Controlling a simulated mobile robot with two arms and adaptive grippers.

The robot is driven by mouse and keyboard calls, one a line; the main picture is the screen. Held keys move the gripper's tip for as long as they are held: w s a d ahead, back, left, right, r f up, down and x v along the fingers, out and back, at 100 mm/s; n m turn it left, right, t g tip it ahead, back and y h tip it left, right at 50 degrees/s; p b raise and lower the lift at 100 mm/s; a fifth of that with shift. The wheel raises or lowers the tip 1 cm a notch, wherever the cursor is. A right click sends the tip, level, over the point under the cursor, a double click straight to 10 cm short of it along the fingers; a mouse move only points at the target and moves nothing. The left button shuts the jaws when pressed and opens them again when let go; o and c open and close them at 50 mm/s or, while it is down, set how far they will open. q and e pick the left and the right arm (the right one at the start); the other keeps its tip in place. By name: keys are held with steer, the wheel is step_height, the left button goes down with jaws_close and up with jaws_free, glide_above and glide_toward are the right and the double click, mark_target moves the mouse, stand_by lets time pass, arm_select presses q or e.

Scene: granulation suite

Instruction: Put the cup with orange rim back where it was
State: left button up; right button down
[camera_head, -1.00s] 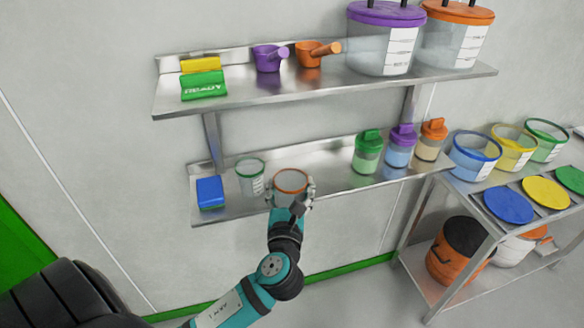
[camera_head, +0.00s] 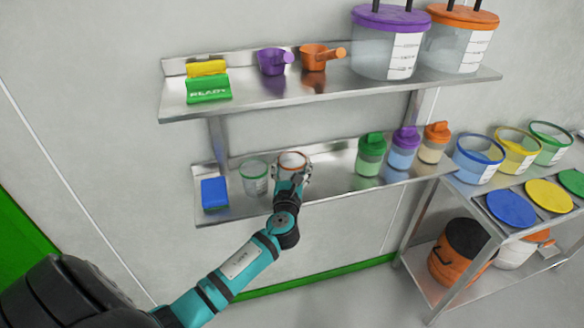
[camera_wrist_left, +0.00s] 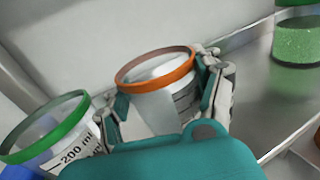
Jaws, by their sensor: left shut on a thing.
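The cup with orange rim (camera_head: 292,160) is at the lower shelf, just right of the green-rimmed cup (camera_head: 254,177). My left gripper (camera_head: 291,178) is shut around it from the front. In the left wrist view the orange-rimmed cup (camera_wrist_left: 162,105) sits between the two fingers of my left gripper (camera_wrist_left: 165,98), slightly tilted in the picture. The green-rimmed cup (camera_wrist_left: 50,130) is close beside the left finger there. Whether the held cup's base touches the shelf is hidden by the gripper. My right gripper is not in view.
The lower shelf (camera_head: 335,179) is bare right of the held cup, up to the green-lidded shaker (camera_head: 370,155). A blue block (camera_head: 214,193) lies at the shelf's left end. The upper shelf (camera_head: 300,92) hangs above with scoops and large lidded containers.

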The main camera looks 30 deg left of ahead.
arm_select(q)
steer(key=shift+f, duration=0.15)
steer(key=o, duration=0.7)
steer(key=shift+o, duration=0.4)
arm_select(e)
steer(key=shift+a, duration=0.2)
arm_select(q)
steer(key=shift+r, duration=0.25)
steer(key=shift+s+d+f, duration=0.15)
steer(key=shift+s+d, duration=0.05)
steer(key=shift+s, duration=0.05)
steer(key=b+v, duration=0.1)
steer(key=v, duration=1)
steer(key=shift+s, duration=0.25)
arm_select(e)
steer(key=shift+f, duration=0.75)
